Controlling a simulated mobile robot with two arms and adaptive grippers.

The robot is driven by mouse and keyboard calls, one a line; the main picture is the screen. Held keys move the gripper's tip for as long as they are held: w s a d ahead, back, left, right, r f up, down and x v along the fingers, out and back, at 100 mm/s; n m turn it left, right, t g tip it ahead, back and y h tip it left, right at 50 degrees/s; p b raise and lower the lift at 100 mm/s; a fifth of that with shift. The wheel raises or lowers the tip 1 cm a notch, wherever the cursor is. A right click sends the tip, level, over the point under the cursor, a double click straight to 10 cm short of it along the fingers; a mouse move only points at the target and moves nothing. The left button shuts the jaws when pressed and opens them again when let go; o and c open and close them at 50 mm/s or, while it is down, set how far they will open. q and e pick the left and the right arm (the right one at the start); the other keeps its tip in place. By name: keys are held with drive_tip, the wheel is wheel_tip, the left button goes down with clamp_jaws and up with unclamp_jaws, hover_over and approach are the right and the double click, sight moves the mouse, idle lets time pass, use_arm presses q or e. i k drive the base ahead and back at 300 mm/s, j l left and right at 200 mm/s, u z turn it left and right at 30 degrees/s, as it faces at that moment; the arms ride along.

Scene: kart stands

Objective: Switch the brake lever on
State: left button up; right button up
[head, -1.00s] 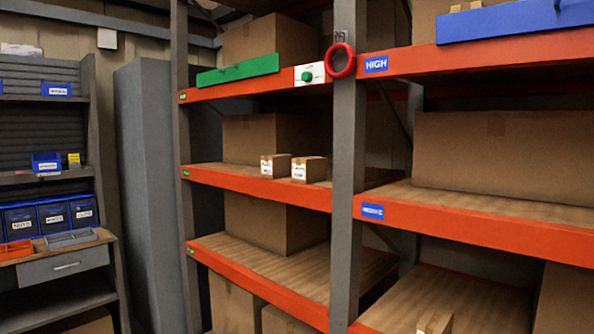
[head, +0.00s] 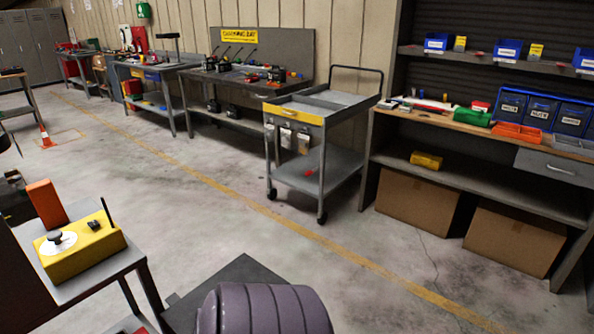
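A yellow box (head: 82,248) sits on a grey stand (head: 125,262) at the lower left of the head view. A thin black lever (head: 107,213) rises from its right end, nearly upright. A black knob on a white disc (head: 57,240) and a small black switch (head: 94,225) are on its top. I cannot tell whether the thin lever is the brake lever. Neither of my grippers is in view.
An orange block (head: 47,204) stands behind the yellow box. A grey cart with a yellow drawer (head: 292,112) stands mid-room. A workbench (head: 470,125) with blue and orange bins is at right. The concrete floor between (head: 200,220) is clear.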

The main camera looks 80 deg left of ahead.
sight(308, 173)
drive_tip(key=u, duration=0.45)
drive_tip(key=i+u, duration=0.15)
drive_tip(key=u, duration=0.25)
drive_tip(key=i+u, duration=0.1)
drive_tip(key=u, duration=0.35)
drive_tip(key=i+u, duration=0.1)
drive_tip(key=u, duration=0.75)
drive_tip(key=i+l+u, duration=0.65)
drive_tip(key=l, duration=0.25)
drive_tip(key=i+l+u, duration=0.1)
drive_tip(key=l+u, duration=0.15)
drive_tip(key=i+l+u, duration=0.2)
drive_tip(key=l, duration=0.3)
drive_tip(key=i+l, duration=0.1)
drive_tip(key=l, duration=0.65)
drive_tip(key=i+l, duration=0.15)
drive_tip(key=l, duration=0.2)
drive_tip(key=i+u, duration=0.2)
drive_tip(key=i, duration=0.8)
drive_tip(key=i+l+u, duration=0.15)
drive_tip(key=i, duration=0.85)
drive_tip(key=j, duration=0.1)
